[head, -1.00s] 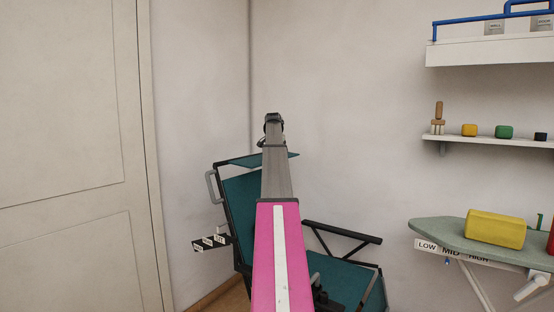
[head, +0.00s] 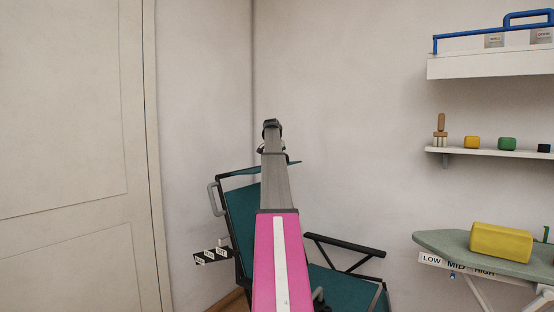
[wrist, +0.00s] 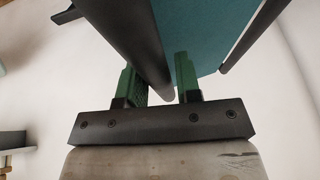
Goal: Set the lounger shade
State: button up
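The lounger (head: 243,215) has teal fabric on a dark frame and stands in the corner, partly hidden behind my arm. Its shade (head: 288,164) is a thin teal panel at the top of the backrest, its middle hidden by my arm. My gripper's fingers are hidden in the head view. In the wrist view my gripper (wrist: 160,82) has its green fingers apart, with the end of a dark bar (wrist: 138,38) between them. A gap shows beside the bar, and I cannot tell whether either finger touches it. Teal fabric (wrist: 195,30) lies right of the bar.
A black-and-white labelled piece (head: 212,255) sits at the lounger's left. An ironing board (head: 440,242) marked LOW, MID, HIGH bears a yellow block (head: 501,242) at right. Wall shelves (head: 490,152) hold small items. A pale door (head: 65,150) is at left.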

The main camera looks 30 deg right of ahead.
jog(key=shift+o, duration=0.8)
jog(key=shift+r, duration=0.1)
jog(key=v, duration=1)
jog(key=shift+s+a+r, duration=0.15)
jog(key=shift+r, duration=0.1)
